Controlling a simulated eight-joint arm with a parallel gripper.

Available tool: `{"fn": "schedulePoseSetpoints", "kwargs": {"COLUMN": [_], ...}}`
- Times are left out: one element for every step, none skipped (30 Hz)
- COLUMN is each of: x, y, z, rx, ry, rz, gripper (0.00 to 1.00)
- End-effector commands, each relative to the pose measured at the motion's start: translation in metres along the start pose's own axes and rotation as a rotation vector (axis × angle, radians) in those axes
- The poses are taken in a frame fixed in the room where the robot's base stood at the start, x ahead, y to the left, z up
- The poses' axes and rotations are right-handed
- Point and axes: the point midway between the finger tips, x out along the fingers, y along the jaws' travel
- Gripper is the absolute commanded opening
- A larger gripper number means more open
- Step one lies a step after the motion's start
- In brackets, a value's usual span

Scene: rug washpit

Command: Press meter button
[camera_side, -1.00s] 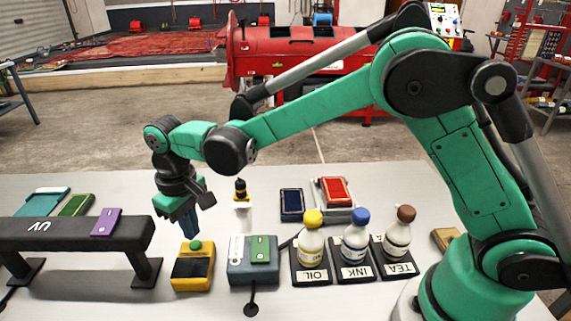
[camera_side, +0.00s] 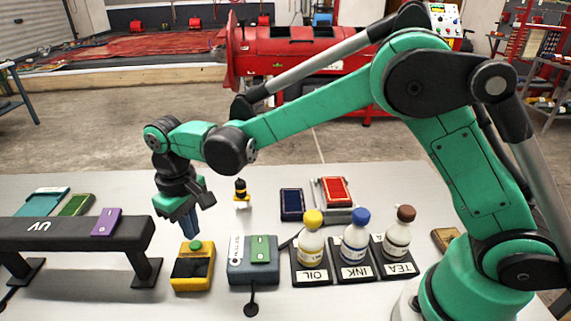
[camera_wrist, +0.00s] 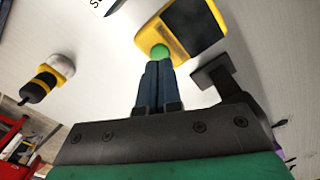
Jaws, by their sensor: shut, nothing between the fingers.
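My gripper (camera_side: 192,236) is shut and empty, pointing down just behind and above the button. In the wrist view the meter (camera_wrist: 196,26) is at the top, and its button (camera_wrist: 160,52) shows just beyond the shut fingertips (camera_wrist: 159,66). I cannot tell whether the tips touch the button.
The UV bench (camera_side: 60,233) stands close on the left. A grey-blue box (camera_side: 240,276) with a green plate is to the right, then bottles (camera_side: 311,240) in labelled holders. A small yellow-black tool (camera_side: 241,190) stands behind. The table between is clear.

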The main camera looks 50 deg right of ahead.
Motion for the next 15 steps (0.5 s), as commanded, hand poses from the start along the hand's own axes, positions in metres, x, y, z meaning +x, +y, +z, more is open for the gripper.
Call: {"fn": "schedulePoseSetpoints", "kwargs": {"x": [0.0,0.0001,0.0002,0.0005,0.0008,0.0013,0.0018,0.0023,0.0029,0.0034,0.0038,0.0044,0.0049,0.0053,0.0059], "y": [0.0,0.0,0.0,0.0,0.0,0.0,0.0,0.0,0.0,0.0,0.0,0.0,0.0,0.0,0.0], "z": [0.0,0.0,0.0,0.0,0.0,0.0,0.0,-0.0001,-0.0001,-0.0001,-0.0001,-0.0002,-0.0002,-0.0002,-0.0003], "rx": [0.0,0.0,0.0,0.0,0.0,0.0,0.0,0.0,0.0,0.0,0.0,0.0,0.0,0.0,0.0], "ry": [0.0,0.0,0.0,0.0,0.0,0.0,0.0,0.0,0.0,0.0,0.0,0.0,0.0,0.0,0.0], "rz": [0.0,0.0,0.0,0.0,0.0,0.0,0.0,0.0,0.0,0.0,0.0,0.0,0.0,0.0,0.0], "gripper": [0.0,0.0,0.0,0.0,0.0,0.0,0.0,0.0,0.0,0.0,0.0,0.0,0.0,0.0,0.0]}}
